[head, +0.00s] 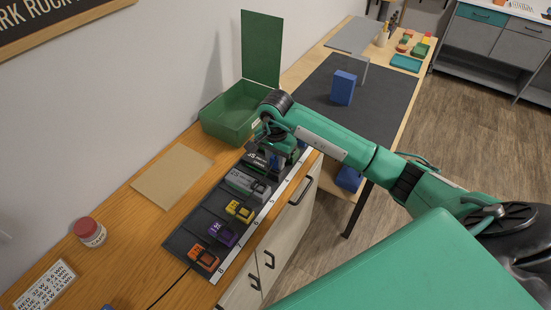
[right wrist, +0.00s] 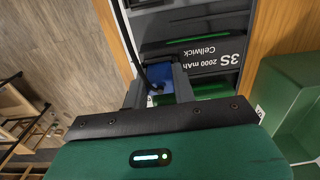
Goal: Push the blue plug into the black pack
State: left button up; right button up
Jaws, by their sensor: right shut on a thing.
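The black pack (head: 256,161) lies at the far end of a dark rack (head: 208,219) on the wooden counter, partly hidden by my right gripper. In the right wrist view its label reads "3S 2000 mAh Cellwick" (right wrist: 208,63). My right gripper (right wrist: 159,88) is shut on the blue plug (right wrist: 158,99), between its two dark fingers, at the pack's edge. A dark cable curves by the plug. I cannot tell whether the plug touches the pack's socket. My left gripper is not in view.
Grey (head: 243,184), yellow (head: 240,211), purple (head: 223,234) and orange (head: 203,257) packs lie along the rack. An open green box (head: 228,124) stands just beyond it. A tan mat (head: 172,177) and a red-lidded jar (head: 90,231) are on the left. A blue block (head: 343,88) stands farther back.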

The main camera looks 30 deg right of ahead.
aim_at(275, 158)
jog(key=shift+s+a+f+b, duration=0.1)
jog(key=shift+s+f+b, duration=0.1)
jog(key=shift+f+b, duration=0.25)
jog(key=shift+s+f+b, duration=0.2)
jog(key=shift+f+b, duration=0.15)
jog(key=shift+f, duration=0.15)
jog(key=o, duration=0.9)
jog(key=shift+r+p, duration=0.55)
jog(key=shift+p, duration=0.15)
jog(key=shift+w+r, duration=0.2)
jog(key=shift+r, duration=0.05)
jog(key=shift+o, duration=0.2)
jog(key=r+b, duration=0.1)
jog(key=r, duration=0.2)
jog(key=r+b, duration=0.1)
jog(key=r, duration=0.3)
jog(key=r+b, duration=0.1)
jog(key=r, duration=0.2)
jog(key=shift+w+r+b, duration=0.25)
jog(key=shift+b, duration=0.1)
jog(key=shift+r, duration=0.8)
